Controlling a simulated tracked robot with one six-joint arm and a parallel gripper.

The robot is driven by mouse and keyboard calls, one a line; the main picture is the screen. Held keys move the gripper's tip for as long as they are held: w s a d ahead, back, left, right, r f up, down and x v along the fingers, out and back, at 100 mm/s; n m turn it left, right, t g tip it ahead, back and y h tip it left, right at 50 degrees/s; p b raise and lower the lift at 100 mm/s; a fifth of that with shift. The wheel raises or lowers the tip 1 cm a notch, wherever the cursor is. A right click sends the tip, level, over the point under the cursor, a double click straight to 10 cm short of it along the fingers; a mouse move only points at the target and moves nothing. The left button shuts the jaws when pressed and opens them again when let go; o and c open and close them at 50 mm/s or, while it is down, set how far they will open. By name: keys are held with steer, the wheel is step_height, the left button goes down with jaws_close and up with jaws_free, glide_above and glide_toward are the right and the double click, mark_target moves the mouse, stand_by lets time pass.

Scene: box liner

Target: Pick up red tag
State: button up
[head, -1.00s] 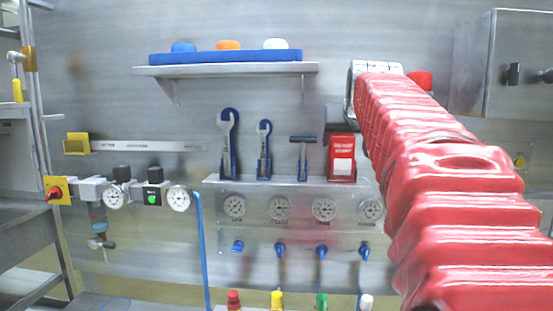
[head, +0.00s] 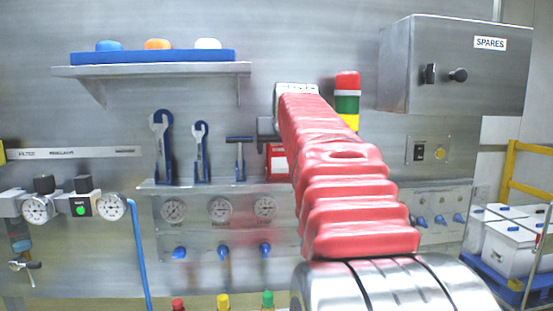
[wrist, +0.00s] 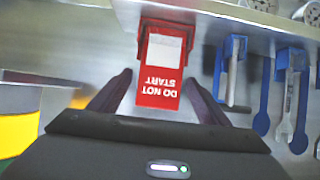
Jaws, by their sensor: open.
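The red tag (wrist: 158,88) has a white panel and the words DO NOT START, upside down in the wrist view. It stands in a red holder on the steel ledge. In the head view the red tag (head: 277,163) is partly hidden behind my red-sleeved arm. My gripper (wrist: 158,82) is open, with one dark finger on each side of the tag's lower part in the wrist view. I cannot tell whether the fingers touch it or how deep they reach. In the head view the gripper (head: 267,128) shows just above the tag.
A stack light (head: 347,100) is to the right, near my arm. The SPARES cabinet (head: 455,68) juts out further right. Gauges (head: 220,209) and blue valves sit below the ledge.

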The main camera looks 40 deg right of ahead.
steer(key=shift+c, duration=0.7)
steer(key=c, duration=1)
steer(key=shift+r, duration=0.1)
steer(key=shift+r, duration=1.6)
steer(key=shift+a+r, duration=0.1)
steer(key=shift+r, duration=0.05)
steer(key=s+a, duration=1)
steer(key=s, duration=0.5)
steer(key=shift+r, duration=0.1)
